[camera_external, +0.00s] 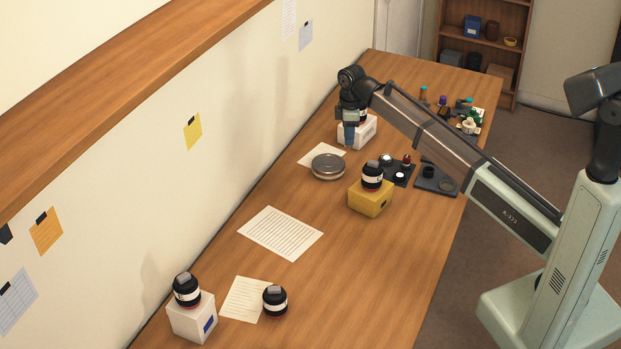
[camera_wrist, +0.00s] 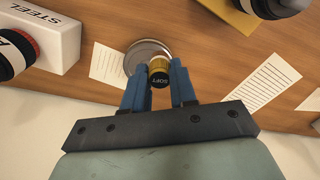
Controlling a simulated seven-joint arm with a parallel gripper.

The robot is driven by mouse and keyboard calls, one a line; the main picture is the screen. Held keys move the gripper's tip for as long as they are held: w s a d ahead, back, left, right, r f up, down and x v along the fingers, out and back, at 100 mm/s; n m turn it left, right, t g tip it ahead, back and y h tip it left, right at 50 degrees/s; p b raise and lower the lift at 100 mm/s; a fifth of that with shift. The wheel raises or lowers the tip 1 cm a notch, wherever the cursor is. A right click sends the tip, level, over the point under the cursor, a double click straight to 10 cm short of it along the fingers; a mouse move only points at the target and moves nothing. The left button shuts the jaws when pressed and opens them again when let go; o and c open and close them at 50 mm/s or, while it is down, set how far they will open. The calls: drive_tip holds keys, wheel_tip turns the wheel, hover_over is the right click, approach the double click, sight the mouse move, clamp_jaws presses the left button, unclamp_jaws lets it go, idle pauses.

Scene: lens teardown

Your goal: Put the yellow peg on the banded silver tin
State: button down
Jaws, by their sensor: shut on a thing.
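The banded silver tin (camera_external: 327,167) lies flat on the wooden table, left of the yellow box, in the external view. Its round rim (camera_wrist: 136,52) shows in the wrist view, partly hidden behind the peg. My gripper (camera_external: 350,139) is above the table, just behind and to the right of the tin, in front of a white box. In the wrist view my gripper's blue fingers (camera_wrist: 158,78) are shut on a short yellow peg (camera_wrist: 158,66) with a dark end lettered "SOFT". The peg cannot be made out in the external view.
A white box (camera_wrist: 48,32) lettered "STEEL" with a lens is near the gripper. A yellow box (camera_external: 370,199) bears another lens. Dark trays (camera_external: 437,180) with small parts stand to the right. A paper sheet (camera_external: 281,233) lies on open table in front.

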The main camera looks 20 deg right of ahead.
drive_tip(key=w+a+r, duration=0.2)
drive_tip(key=w+a, duration=0.3)
drive_tip(key=w, duration=0.1)
drive_tip(key=m, duration=0.1)
hover_over(328, 163)
drive_tip(key=shift+f, duration=5.15)
drive_tip(key=shift+f, duration=0.1)
drive_tip(key=c, duration=0.9)
unclamp_jaws()
wheel_tip(328, 163, up, 12)
drive_tip(key=shift+d, duration=0.1)
